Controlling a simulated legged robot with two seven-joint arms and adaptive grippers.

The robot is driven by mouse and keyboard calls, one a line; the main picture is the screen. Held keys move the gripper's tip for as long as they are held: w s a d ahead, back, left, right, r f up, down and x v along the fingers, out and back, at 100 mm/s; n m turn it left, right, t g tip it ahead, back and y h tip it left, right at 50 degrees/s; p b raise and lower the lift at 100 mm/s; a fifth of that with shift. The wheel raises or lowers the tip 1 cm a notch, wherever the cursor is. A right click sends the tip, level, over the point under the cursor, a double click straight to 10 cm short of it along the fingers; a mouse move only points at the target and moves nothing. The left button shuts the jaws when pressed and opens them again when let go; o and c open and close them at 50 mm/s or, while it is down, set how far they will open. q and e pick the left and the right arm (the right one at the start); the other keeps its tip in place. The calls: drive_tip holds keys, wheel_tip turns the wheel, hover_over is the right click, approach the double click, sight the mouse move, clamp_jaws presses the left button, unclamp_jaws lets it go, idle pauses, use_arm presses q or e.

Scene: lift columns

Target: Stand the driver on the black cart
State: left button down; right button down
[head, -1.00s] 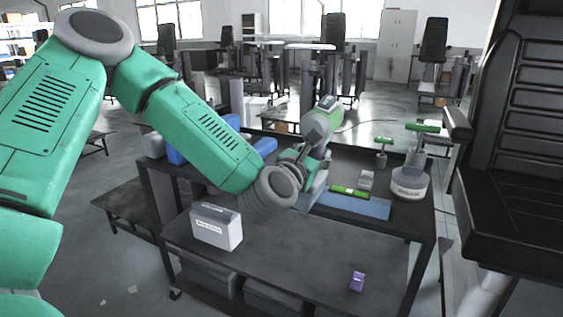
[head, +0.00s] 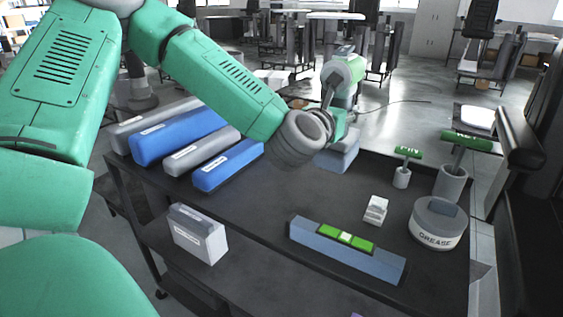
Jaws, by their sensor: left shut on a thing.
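The black cart (head: 262,205) fills the middle of the head view, with a dark flat top. A small green-handled tool (head: 408,153), like a driver, stands in a grey cup near the back right. A larger green-handled tool (head: 466,141) stands in a bigger grey cup right of it. My right gripper is out of view.
Blue and grey long boxes (head: 212,170) lie at the back left. A grey carton (head: 198,234) is at the front left. A green level (head: 345,238) lies on a blue-grey bar. A small white block (head: 376,209) and a grease tin (head: 437,224) are right. The middle is bare.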

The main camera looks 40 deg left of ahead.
sight(340, 150)
use_arm(q)
drive_tip(key=shift+w+f, duration=0.1)
drive_tip(key=shift+w, duration=0.1)
drive_tip(key=f, duration=0.2)
drive_tip(key=d+f+b, duration=0.1)
drive_tip(key=f, duration=0.1)
drive_tip(key=shift+d+f, duration=0.1)
drive_tip(key=shift+f, duration=0.3)
drive_tip(key=shift+a+f, duration=0.35)
drive_tip(key=shift+f, duration=0.5)
drive_tip(key=shift+a+f+b, duration=0.25)
drive_tip(key=shift+f+b, duration=0.25)
drive_tip(key=shift+f, duration=0.75)
drive_tip(key=shift+w+f, duration=0.1)
drive_tip(key=shift+f, duration=0.2)
drive_tip(key=shift+d+r, duration=0.15)
drive_tip(key=shift+d, duration=0.3)
drive_tip(key=c, duration=1.5)
unclamp_jaws()
drive_tip(key=shift+f, duration=0.2)
drive_tip(key=o, duration=0.4)
drive_tip(key=shift+o, duration=0.2)
drive_tip(key=shift+a, duration=0.15)
